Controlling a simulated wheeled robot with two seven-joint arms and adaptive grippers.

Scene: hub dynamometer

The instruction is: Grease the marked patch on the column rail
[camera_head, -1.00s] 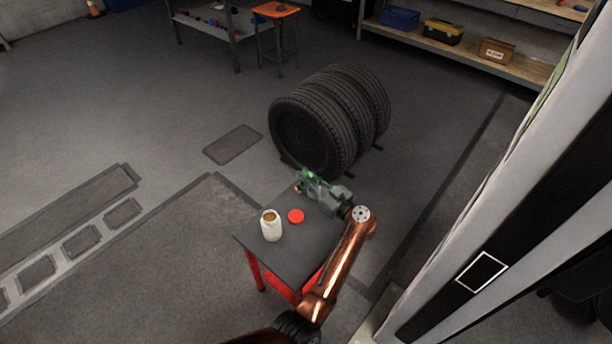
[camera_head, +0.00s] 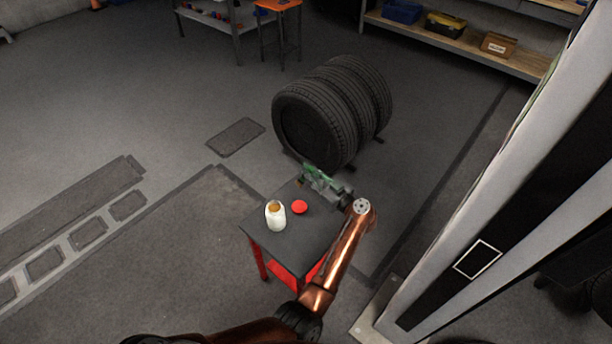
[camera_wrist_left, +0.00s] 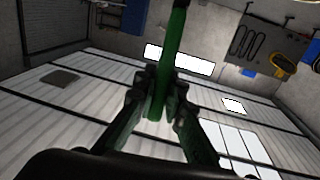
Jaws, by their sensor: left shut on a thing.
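The marked patch (camera_head: 478,259) is a white-outlined rectangle on the dark strip of the column rail (camera_head: 520,195) at the right. An open white jar (camera_head: 276,218) with tan contents stands upright on a small cart (camera_head: 284,240). A red lid (camera_head: 299,207) lies beside it. My left gripper (camera_head: 312,177) is over the cart's far right corner, behind the lid and away from the patch. In the left wrist view its fingers (camera_wrist_left: 158,105) are shut on a green handle (camera_wrist_left: 171,55), whose dark end is cut off at the top. My right gripper is not in view.
Black tires (camera_head: 332,110) stand upright just beyond the cart. A shelf (camera_head: 470,52) with boxes and an orange stool (camera_head: 279,8) are at the back. The floor left of the cart is mostly open.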

